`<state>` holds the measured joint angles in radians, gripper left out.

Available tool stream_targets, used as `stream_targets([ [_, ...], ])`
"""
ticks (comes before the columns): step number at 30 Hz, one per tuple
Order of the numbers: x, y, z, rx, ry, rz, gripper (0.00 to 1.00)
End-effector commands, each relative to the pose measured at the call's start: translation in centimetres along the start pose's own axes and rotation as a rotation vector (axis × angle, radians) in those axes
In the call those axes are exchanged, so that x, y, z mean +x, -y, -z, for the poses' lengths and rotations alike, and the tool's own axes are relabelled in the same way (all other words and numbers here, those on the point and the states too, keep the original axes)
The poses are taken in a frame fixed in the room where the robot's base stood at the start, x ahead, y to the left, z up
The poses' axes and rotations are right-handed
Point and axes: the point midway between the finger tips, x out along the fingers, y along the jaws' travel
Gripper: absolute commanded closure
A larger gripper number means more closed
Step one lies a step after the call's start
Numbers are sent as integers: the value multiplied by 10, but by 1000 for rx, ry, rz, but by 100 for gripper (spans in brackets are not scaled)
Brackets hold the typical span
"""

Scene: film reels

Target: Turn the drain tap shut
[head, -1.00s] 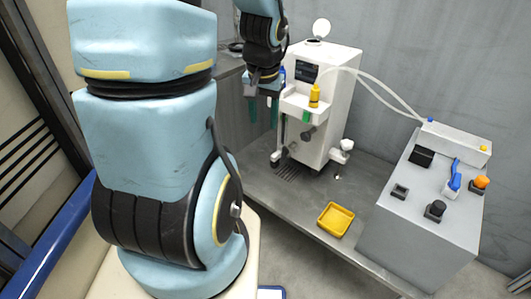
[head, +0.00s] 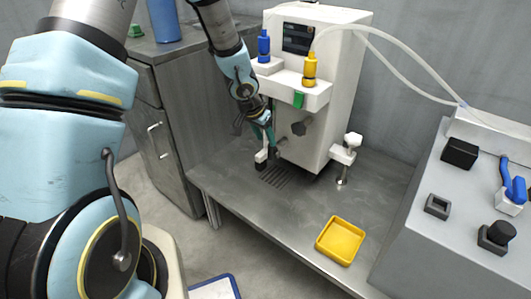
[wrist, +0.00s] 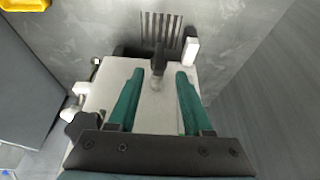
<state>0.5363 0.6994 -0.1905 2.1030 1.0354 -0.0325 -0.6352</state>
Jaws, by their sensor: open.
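The drain tap (wrist: 159,60) is low on the front of the white machine (head: 340,70), above the floor grate. In the wrist view it shows as a dark upright piece on a pale stem, with a white block (wrist: 190,51) beside it that looks like its handle. The white block also shows in the head view (head: 261,157). My gripper (wrist: 155,72) points down along the machine front with its green fingers apart, one on each side of the tap's line. Nothing is held. Whether a finger touches the tap cannot be told; in the head view my gripper partly hides it.
A yellow tray (head: 340,240) lies on the bench (head: 240,200). A grey control box (head: 440,250) stands right.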

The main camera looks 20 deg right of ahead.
Motion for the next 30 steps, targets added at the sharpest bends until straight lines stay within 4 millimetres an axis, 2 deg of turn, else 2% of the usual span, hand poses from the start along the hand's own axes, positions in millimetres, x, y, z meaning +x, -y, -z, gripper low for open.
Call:
stream_targets([
  [1,15,-1,-2,2,2,-2,50],
  [3,29,-1,-2,4,2,0,50],
  [9,60,0,-2,1,2,0,50],
  [12,70,0,-1,2,1,1,50],
  [17,77,0,-1,0,2,1,50],
  [25,77,1,-1,-1,1,1,50],
  [30,77,1,-1,0,1,1,69],
])
